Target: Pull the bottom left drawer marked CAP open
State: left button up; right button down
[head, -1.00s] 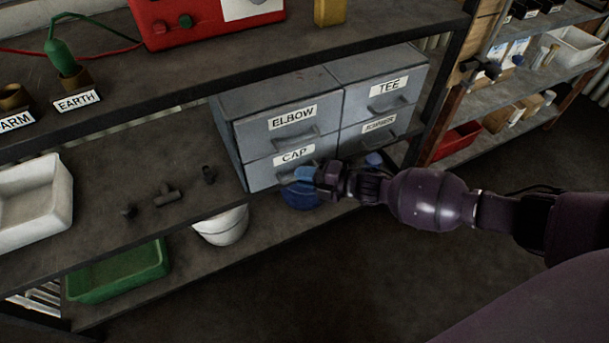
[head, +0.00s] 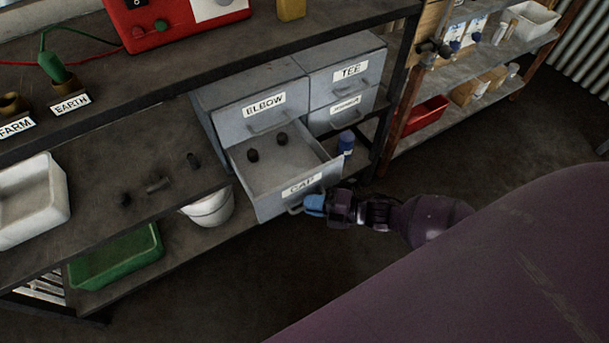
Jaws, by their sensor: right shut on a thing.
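The grey drawer marked CAP (head: 285,174), bottom left of the drawer cabinet (head: 247,84), stands pulled well out over the shelf's front edge. Two small dark caps (head: 268,147) lie inside it near the back. My right gripper (head: 308,206) has blue fingertips and is shut on the handle (head: 296,209) at the drawer's front. The fingers hide part of the handle. My left gripper is not in view.
The ELBOW (head: 265,105) and TEE (head: 350,72) drawers are shut. A blue bottle (head: 346,143) stands just right of the open drawer. A white bucket (head: 212,208) is below left. Floor in front is clear.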

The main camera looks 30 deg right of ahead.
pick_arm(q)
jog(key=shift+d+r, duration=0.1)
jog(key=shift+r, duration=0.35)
pick_arm(e)
jog(key=shift+s+d, duration=0.1)
jog(key=shift+s, duration=1.35)
jog(key=c, duration=1.2)
grip_release()
pick_arm(q)
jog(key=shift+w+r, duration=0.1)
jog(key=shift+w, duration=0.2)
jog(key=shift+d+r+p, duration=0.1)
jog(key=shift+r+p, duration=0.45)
jog(key=shift+p, duration=0.3)
pick_arm(e)
jog(key=shift+v, duration=5.4)
